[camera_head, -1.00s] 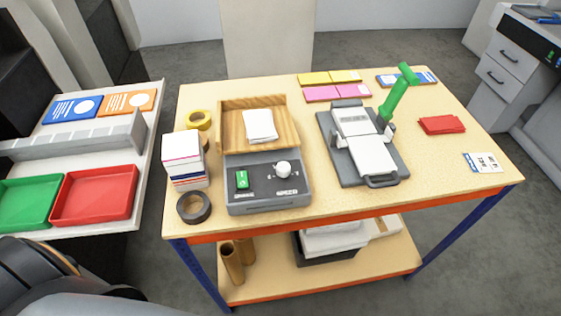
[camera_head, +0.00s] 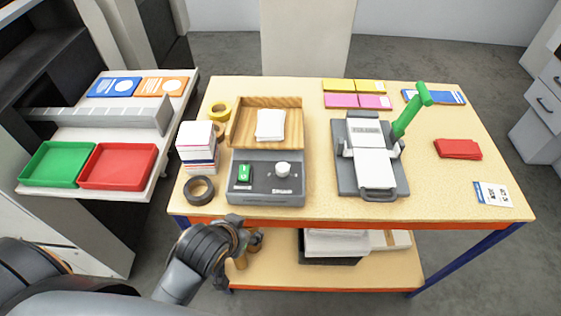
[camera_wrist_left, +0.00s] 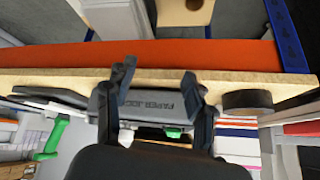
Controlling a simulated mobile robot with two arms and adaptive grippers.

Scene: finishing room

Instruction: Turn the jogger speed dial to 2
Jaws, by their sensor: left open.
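The jogger (camera_head: 268,180) is a grey box with a wooden tray (camera_head: 285,103) behind it, on the table's left half. Its speed dial (camera_head: 283,169) is a white knob at the right of the panel; a green switch (camera_head: 245,174) is at the left. My left gripper (camera_head: 247,236) is in front of the table's front edge, below and apart from the jogger. In the left wrist view the open, empty fingers (camera_wrist_left: 158,78) are spread before the jogger's front face (camera_wrist_left: 155,103). My right gripper is not seen.
A stack of paper pads (camera_head: 198,146) and a black tape roll (camera_head: 199,189) stand left of the jogger. A grey press with a green lever (camera_head: 411,111) stands to its right. The orange table edge (camera_head: 340,225) lies between my left gripper and the tabletop.

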